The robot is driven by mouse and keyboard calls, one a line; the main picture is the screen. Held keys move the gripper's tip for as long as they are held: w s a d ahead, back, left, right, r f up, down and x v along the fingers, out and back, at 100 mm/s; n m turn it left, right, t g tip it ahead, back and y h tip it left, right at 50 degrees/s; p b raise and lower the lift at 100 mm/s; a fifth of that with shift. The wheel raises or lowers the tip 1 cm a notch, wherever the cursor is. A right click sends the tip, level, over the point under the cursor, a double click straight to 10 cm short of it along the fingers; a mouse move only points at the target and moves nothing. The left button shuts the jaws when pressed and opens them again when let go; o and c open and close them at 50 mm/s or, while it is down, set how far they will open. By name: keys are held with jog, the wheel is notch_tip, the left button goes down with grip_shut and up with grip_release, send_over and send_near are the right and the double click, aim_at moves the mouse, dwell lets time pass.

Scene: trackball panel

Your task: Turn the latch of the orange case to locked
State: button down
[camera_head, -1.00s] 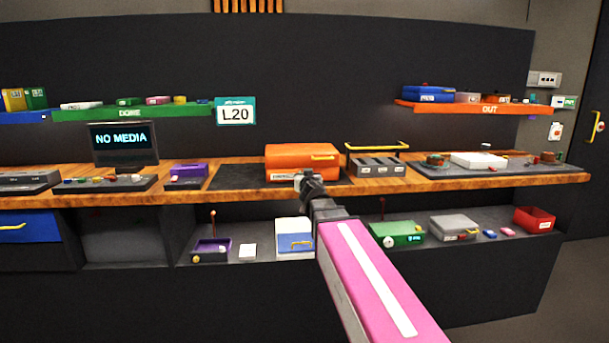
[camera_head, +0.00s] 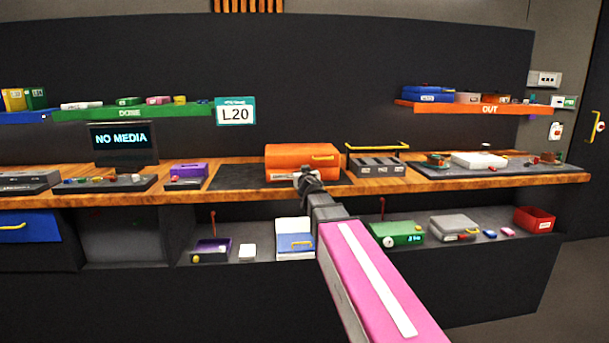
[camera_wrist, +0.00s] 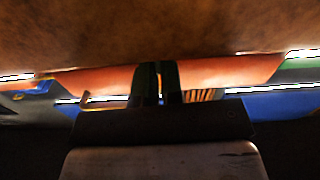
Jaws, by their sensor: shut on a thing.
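The orange case (camera_head: 285,160) lies closed on the dark mat (camera_head: 232,177) of the wooden bench, with a yellow handle at the right of its front. My gripper (camera_head: 300,178) is at the lower front of the case and covers that part. In the wrist view the two dark fingers of my gripper (camera_wrist: 158,84) are close together against the orange case (camera_wrist: 218,73). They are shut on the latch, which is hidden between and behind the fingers. Which way the latch points cannot be seen.
A grey slotted block (camera_head: 378,167) with a yellow bar behind it stands right of the case. A purple box (camera_head: 188,171) is to the left. A blue-and-white box (camera_head: 294,243) and a green box (camera_head: 397,233) are on the lower shelf. The mat left of the case is clear.

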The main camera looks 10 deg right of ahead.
jog(key=n, duration=0.3)
jog(key=shift+a+f+n, duration=0.1)
jog(key=shift+a+n, duration=0.25)
jog(key=shift+n, duration=0.05)
jog(key=c, duration=1.3)
grip_release()
jog(key=shift+o, duration=0.2)
jog(key=s, duration=1)
jog(key=shift+s, duration=0.4)
